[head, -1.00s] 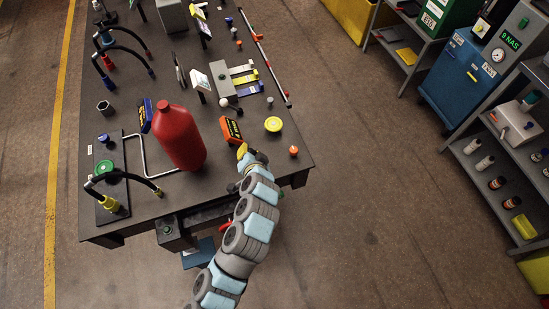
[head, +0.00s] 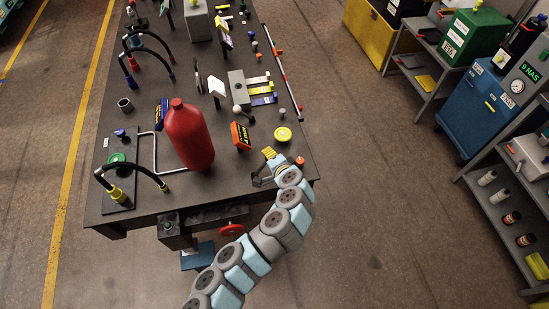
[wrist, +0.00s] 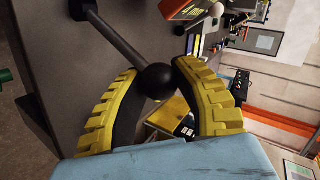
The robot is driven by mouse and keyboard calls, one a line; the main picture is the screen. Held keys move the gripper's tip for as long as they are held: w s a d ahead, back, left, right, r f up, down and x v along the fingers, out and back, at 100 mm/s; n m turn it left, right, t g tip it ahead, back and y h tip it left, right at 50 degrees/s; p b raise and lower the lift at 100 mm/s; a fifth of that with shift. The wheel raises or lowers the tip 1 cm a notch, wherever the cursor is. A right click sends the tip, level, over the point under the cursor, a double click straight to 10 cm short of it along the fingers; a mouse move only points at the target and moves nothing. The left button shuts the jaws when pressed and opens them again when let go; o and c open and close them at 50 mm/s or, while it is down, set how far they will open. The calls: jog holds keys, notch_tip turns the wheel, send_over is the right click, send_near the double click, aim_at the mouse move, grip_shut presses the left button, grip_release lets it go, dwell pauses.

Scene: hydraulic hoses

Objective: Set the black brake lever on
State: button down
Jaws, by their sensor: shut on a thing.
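The black brake lever shows in the wrist view as a grey rod (wrist: 112,36) ending in a black ball knob (wrist: 154,80). The rod runs from the upper left down to the knob. My gripper (wrist: 155,88) has yellow ribbed fingers with dark inner pads, one on each side of the knob, and is shut on it. In the head view my gripper (head: 266,165) is at the bench's near right corner, left of an orange knob (head: 300,161). The lever is hard to make out there, and its on and off marks cannot be read.
The dark bench (head: 222,180) carries a red bottle (head: 188,136), an orange-faced device (head: 241,135) and a yellow round cap (head: 283,134) near my gripper. A red handwheel (head: 231,229) is under the front edge. Open floor lies right of the bench.

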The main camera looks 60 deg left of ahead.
jog(key=shift+f, duration=0.1)
jog(key=c, duration=0.7)
grip_release()
jog(key=v, duration=1.2)
